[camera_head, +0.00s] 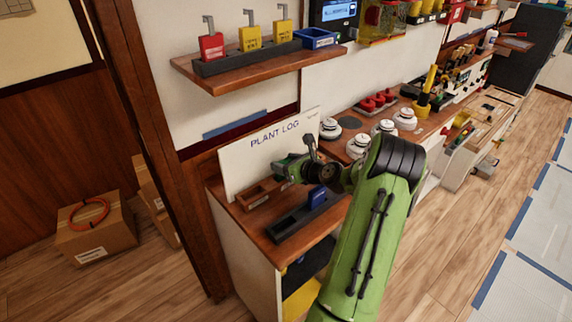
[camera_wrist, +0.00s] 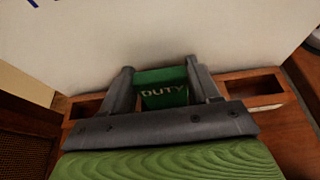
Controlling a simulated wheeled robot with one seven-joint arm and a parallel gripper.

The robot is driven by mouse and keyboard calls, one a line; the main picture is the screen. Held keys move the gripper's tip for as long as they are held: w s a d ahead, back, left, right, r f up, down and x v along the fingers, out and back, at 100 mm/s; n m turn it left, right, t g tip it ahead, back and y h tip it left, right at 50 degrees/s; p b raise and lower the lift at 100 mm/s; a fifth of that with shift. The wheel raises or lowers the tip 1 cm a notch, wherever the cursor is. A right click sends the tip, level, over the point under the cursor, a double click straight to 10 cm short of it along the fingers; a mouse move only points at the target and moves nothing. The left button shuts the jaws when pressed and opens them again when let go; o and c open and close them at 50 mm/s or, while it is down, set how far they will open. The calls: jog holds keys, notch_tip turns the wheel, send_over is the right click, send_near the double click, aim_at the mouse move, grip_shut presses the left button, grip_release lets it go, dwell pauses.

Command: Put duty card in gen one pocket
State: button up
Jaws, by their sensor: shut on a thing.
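My gripper (camera_wrist: 160,80) is shut on the green duty card (camera_wrist: 162,93), with one finger at each side of it and the word DUTY facing the wrist camera. In the head view my gripper (camera_head: 296,165) is over the back of the small wooden counter, in front of the PLANT LOG board (camera_head: 262,150). A wooden pocket tray (camera_head: 250,203) lies below it at the board's foot. In the wrist view one opening of the tray (camera_wrist: 283,88) shows on each side of the gripper. The middle is hidden behind the card and fingers. No pocket label is readable.
A dark slotted tray (camera_head: 290,226) with a blue card (camera_head: 317,196) stands in front, beneath my arm. A shelf (camera_head: 240,72) with red and yellow padlocks is above. A cardboard box (camera_head: 95,230) is on the floor at left.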

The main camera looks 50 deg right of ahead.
jog(key=o, duration=1.1)
jog(key=shift+f, duration=0.15)
jog(key=shift+c, duration=0.2)
